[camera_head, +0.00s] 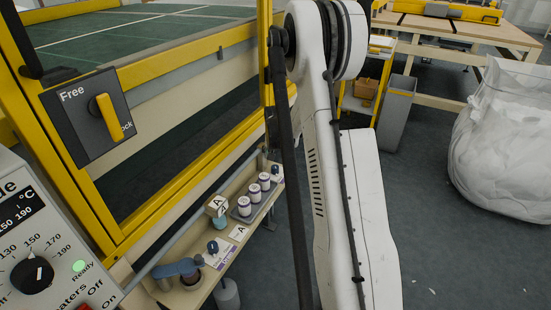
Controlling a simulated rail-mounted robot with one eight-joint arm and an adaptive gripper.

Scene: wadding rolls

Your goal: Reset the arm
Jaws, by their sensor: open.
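My white arm (335,150) hangs from the top middle of the head view down past the bottom edge. My gripper is not in view. The arm hides part of the floor and of the area behind it.
Left of the arm, a narrow shelf (203,290) holds several white rolls on a tray (238,212) and small labelled items. A yellow-framed machine with a Free/Lock switch (98,115) and a control panel (60,255) stand left. A grey bin (397,112) and white bag (505,140) stand right; floor between is clear.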

